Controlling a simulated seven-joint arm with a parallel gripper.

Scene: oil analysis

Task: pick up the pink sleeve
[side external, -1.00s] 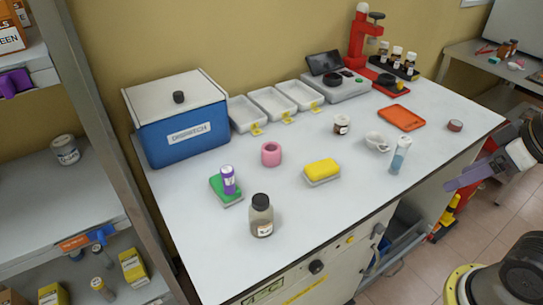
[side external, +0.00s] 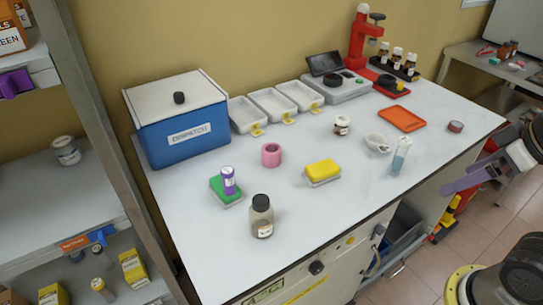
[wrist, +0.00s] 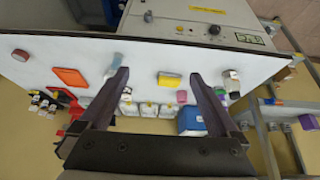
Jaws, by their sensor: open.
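The pink sleeve (side external: 271,155) is a short, thick ring standing upright on the white bench, left of its middle, in the side external view. In the wrist view it shows small (wrist: 182,97), between my fingers in the picture but far beyond them. My gripper (side external: 467,183) is at the right edge of the side external view, off the bench's front right side, well away from the sleeve. In the wrist view my gripper (wrist: 160,73) has its two fingers wide apart with nothing between them.
A yellow sponge (side external: 322,171), a purple-capped vial (side external: 228,180) on a green sponge (side external: 218,190) and a dark-capped bottle (side external: 262,217) stand near the sleeve. A blue box (side external: 185,138) and white trays (side external: 272,104) are behind. A clear tube (side external: 399,158) stands nearer my gripper.

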